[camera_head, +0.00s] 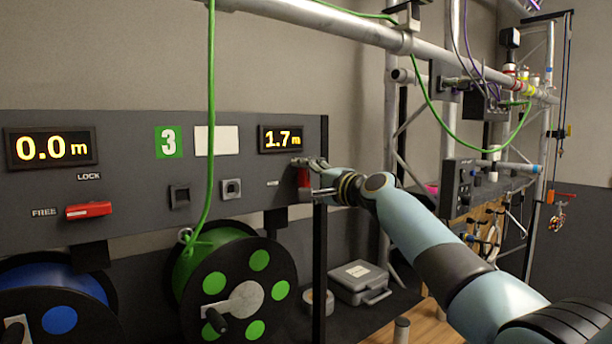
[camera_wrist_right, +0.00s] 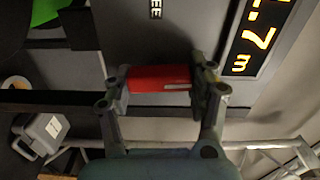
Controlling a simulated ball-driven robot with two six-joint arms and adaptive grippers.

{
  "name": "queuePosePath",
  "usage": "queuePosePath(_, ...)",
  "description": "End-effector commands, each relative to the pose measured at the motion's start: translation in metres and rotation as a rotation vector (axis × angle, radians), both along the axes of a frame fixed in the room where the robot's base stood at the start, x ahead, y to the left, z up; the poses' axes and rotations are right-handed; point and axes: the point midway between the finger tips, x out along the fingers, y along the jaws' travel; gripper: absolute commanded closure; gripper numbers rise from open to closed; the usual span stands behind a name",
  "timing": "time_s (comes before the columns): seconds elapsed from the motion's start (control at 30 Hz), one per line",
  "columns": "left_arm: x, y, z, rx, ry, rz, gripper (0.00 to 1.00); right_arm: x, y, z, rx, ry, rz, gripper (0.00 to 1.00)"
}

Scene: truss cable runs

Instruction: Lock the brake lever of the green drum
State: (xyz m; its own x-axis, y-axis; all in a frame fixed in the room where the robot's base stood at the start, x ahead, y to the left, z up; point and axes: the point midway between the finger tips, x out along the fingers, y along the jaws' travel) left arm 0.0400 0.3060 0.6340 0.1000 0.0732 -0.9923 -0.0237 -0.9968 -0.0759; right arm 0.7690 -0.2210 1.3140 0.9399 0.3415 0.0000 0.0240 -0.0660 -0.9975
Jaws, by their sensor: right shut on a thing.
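The red brake lever (camera_head: 304,180) of the green drum sits on the grey panel below the 1.7 m display. It stands roughly upright, with a small label to its left. My right gripper (camera_head: 308,178) is shut on this lever. In the right wrist view the red lever (camera_wrist_right: 160,78) lies between the two fingers, and part of the FREE label shows above it. The LOCK label for this lever is not visible. The green drum (camera_head: 240,290) hangs below the panel, its green cable running up. My left gripper is not in view.
Another red lever (camera_head: 89,210) lies level at the FREE side, above the blue drum (camera_head: 55,300). A grey case (camera_head: 360,282) lies on the dark surface below the panel. A black post (camera_head: 320,260) stands beside the green drum. Truss pipes (camera_head: 340,25) cross overhead.

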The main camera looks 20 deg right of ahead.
Motion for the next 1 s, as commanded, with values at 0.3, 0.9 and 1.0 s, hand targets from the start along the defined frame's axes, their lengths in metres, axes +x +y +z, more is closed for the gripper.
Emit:
queuePosePath(0.3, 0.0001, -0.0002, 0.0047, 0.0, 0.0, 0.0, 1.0, 0.0001, -0.0007, -0.0016, 0.075, 0.029, -0.001, 0.76)
queuePosePath(0.9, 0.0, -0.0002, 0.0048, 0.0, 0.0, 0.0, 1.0, 0.0, -0.0006, -0.0017, 0.082, 0.031, 0.0, 0.23)
queuePosePath(1.0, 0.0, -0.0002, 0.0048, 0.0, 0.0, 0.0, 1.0, 0.0001, -0.0005, -0.0013, 0.081, 0.031, 0.0, 0.19)
